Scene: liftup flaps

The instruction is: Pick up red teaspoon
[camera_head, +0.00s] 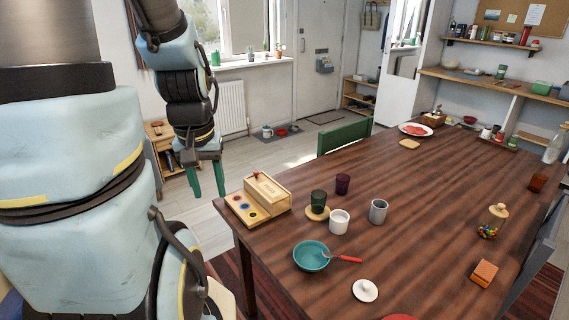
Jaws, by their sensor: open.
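A teaspoon with a red handle (348,259) leans in a teal bowl (306,262) near the front of the wooden table. Its metal end is inside the bowl and its handle sticks out over the rim to the right. My gripper (208,190) hangs with its green fingers pointing down, apart from each other and empty. In the picture it is to the left of the table's near-left corner, well away from the bowl and spoon.
A wooden box with coloured rings (259,193) stands at the table's left corner. Behind the bowl are a white mug (339,223), a grey cup (378,211) and a dark green glass (318,199). A white lid (365,291) lies to the right. The table's middle is clear.

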